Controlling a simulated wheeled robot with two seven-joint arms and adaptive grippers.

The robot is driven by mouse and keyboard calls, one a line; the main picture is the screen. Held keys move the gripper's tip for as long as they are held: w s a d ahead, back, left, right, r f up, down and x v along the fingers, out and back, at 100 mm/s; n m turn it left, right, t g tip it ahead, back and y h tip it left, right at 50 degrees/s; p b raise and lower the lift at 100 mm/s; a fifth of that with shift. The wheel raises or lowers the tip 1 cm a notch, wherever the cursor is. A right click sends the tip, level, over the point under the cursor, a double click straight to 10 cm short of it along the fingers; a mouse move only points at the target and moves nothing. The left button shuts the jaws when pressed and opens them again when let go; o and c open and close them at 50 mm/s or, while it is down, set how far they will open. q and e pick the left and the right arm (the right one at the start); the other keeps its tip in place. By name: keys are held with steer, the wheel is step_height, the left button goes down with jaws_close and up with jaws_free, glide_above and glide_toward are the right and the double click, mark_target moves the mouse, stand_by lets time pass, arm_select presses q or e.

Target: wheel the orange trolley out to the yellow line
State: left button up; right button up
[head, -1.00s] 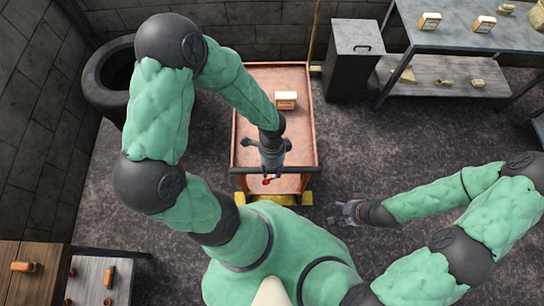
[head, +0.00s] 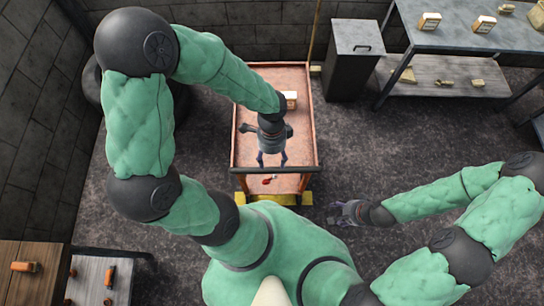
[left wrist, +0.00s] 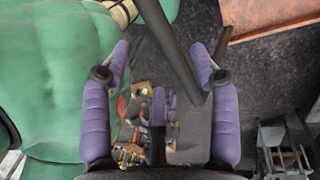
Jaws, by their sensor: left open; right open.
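The orange trolley (head: 241,140) stands ahead of my body, its long side walls pointing away from me. Its dark handle bar (head: 300,169) crosses the near end. My left gripper (head: 272,164) is open above the near end of the deck, fingertips close to the bar. In the left wrist view a dark bar (left wrist: 172,50) runs slantwise between the spread purple fingers, not gripped. A trolley edge (left wrist: 268,18) shows there too. My right gripper (head: 338,213) is open and empty, right of the trolley. Yellow pieces (head: 305,198) show at its near end; I cannot tell whether they are the line.
A pale box (head: 291,97) sits on the deck, partly behind my left arm. A dark bin (head: 353,65) and a shelf table (head: 455,40) stand at right. A tyre (head: 91,82) is at left, a wooden bench (head: 40,252) near left. Floor right of the trolley is clear.

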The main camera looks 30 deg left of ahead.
arm_select(q)
steer(key=shift+w+a+r, duration=0.1)
steer(key=shift+w+r, duration=0.05)
steer(key=shift+r, duration=0.75)
steer(key=shift+w+a+r, duration=0.1)
steer(key=shift+w+r, duration=0.1)
steer(key=shift+r, duration=0.7)
steer(key=shift+w+a+r, duration=0.1)
steer(key=shift+w+r, duration=0.05)
steer(key=shift+r, duration=0.75)
